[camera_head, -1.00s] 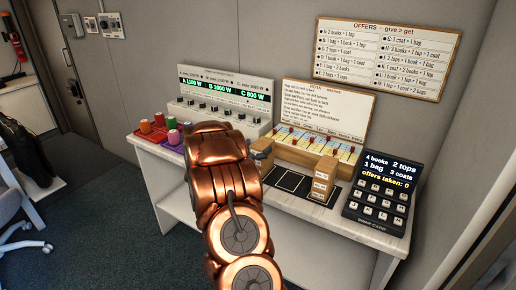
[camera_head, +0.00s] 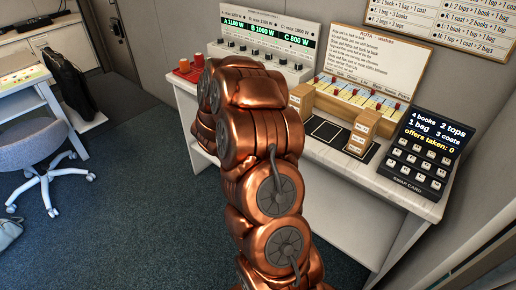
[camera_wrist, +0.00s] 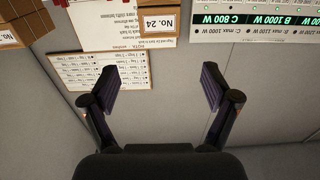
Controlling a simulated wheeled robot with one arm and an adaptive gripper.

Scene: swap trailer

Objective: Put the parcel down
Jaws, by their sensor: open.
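Two brown cardboard parcels stand upright on the desk. The right parcel (camera_head: 362,132) is by a row of black-outlined pads. The left parcel (camera_head: 302,97) is partly hidden by my copper arm. In the wrist view, which looks upside down, a parcel labelled No. 24 (camera_wrist: 155,20) is at the top middle, and another parcel (camera_wrist: 22,22) is cut off at the top left. My gripper (camera_wrist: 158,90) is open, with nothing between its fingers and apart from both parcels. In the head view my arm hides it.
The desk (camera_head: 420,205) holds a power panel (camera_head: 265,40), a rota board (camera_head: 362,68) and a swap-card keypad (camera_head: 425,150). Red spools (camera_head: 187,66) stand at its left end. An office chair (camera_head: 40,150) is at left. The carpet (camera_head: 140,215) between is clear.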

